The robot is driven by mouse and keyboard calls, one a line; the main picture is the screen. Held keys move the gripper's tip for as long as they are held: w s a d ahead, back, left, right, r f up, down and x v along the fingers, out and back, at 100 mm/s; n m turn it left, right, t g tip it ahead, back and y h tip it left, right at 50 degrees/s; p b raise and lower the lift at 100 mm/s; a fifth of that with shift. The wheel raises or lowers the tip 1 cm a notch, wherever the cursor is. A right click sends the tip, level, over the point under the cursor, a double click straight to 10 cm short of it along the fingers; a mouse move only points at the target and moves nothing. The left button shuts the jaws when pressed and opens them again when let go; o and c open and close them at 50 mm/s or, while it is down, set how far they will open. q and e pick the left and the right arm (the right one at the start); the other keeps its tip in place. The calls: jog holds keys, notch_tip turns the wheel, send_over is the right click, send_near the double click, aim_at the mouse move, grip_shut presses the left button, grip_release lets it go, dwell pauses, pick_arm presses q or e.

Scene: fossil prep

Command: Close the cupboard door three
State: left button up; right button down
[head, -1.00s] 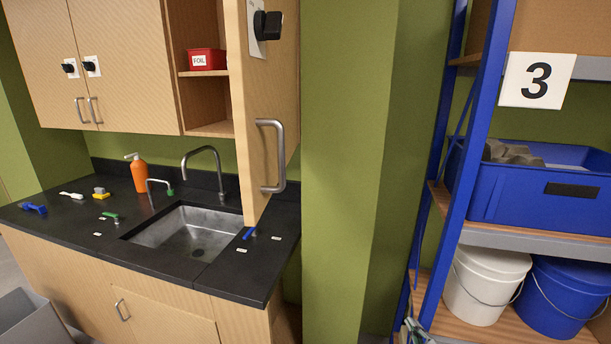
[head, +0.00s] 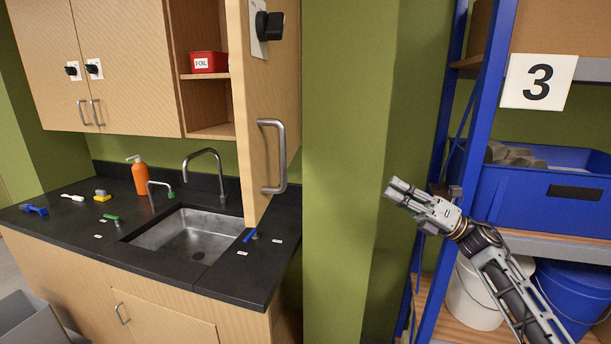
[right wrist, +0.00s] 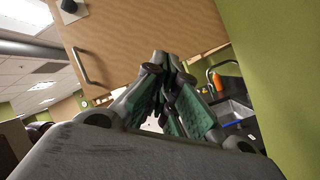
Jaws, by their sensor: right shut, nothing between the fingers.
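The open cupboard door (head: 268,90) hangs above the right end of the sink counter and stands out from its cupboard. It has a metal bar handle (head: 278,157) and a black knob on a white plate higher up. The door also shows in the right wrist view (right wrist: 150,30), with its handle (right wrist: 88,67) at the left. My right gripper (head: 394,189) is shut and empty, in front of the green wall, to the right of the door and apart from it. Its fingers show in the right wrist view (right wrist: 168,95). My left gripper is not in view.
A red FOIL box (head: 209,62) sits on the open shelf. Below are the black counter, sink (head: 190,236), tap and orange bottle (head: 140,176). At right, a blue-framed rack marked 3 (head: 539,82) holds a blue crate (head: 550,205) and buckets, close to my right arm.

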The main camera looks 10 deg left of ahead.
jog(key=s+a+r+n+g+h, duration=0.2)
jog(key=s+r+n+g+h, duration=0.1)
jog(key=s+r+n+g, duration=0.1)
jog(key=s+a+r+n+g+h, duration=0.2)
jog(key=s+r+n, duration=0.4)
jog(key=s+n, duration=0.3)
jog(key=shift+s+g+h, duration=0.5)
jog(key=shift+s+g, duration=0.6)
jog(key=shift+s, duration=0.15)
jog(key=p+x, duration=0.4)
jog(key=x, duration=1)
jog(key=shift+s, duration=0.1)
